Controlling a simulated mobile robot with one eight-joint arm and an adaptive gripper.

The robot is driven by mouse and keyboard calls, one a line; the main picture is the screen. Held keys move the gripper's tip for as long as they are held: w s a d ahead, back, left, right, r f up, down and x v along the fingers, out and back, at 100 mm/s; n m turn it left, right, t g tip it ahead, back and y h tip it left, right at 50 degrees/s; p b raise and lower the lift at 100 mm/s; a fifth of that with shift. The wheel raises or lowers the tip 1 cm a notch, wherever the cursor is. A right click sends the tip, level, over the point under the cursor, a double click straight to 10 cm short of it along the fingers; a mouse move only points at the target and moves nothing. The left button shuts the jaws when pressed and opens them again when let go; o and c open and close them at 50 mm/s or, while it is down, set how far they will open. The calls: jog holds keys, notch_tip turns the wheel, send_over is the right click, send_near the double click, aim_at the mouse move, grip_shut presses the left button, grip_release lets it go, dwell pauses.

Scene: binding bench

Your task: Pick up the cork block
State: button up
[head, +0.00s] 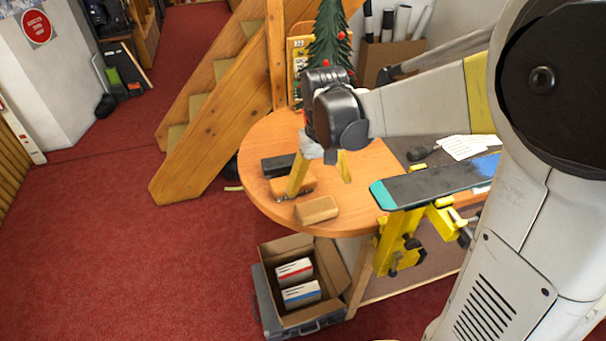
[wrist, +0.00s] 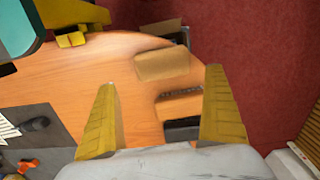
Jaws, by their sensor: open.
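The cork block (head: 316,210), a tan rounded bar, lies flat on the round wooden table (head: 262,200) near its front edge. In the wrist view the block (wrist: 162,64) shows whole, just beyond the fingertips and between their lines. My gripper (head: 319,186) points down over the table, just behind the block in the head view. Its two yellow fingers are spread wide, with nothing between them; they also show in the wrist view (wrist: 160,80). The gripper appears apart from the block.
A wooden brush (head: 304,183) with dark bristles and a black block (head: 277,165) lie close behind the cork block, partly behind a finger. A ski (head: 440,182) in yellow clamps is at right.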

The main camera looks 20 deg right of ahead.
aim_at(317, 206)
jog(key=f, duration=0.2)
jog(key=f+b, duration=0.1)
jog(key=f, duration=0.1)
jog(key=shift+s+a, duration=0.15)
jog(key=shift+s, duration=0.15)
jog(key=f+b, duration=0.1)
jog(key=f, duration=0.2)
jog(key=f+b, duration=0.1)
jog(key=f, duration=0.1)
jog(key=shift+w+f+b, duration=0.25)
jog(key=shift+f+b, duration=0.05)
jog(key=shift+b, duration=0.05)
jog(key=shift+r, duration=0.1)
jog(key=c, duration=0.9)
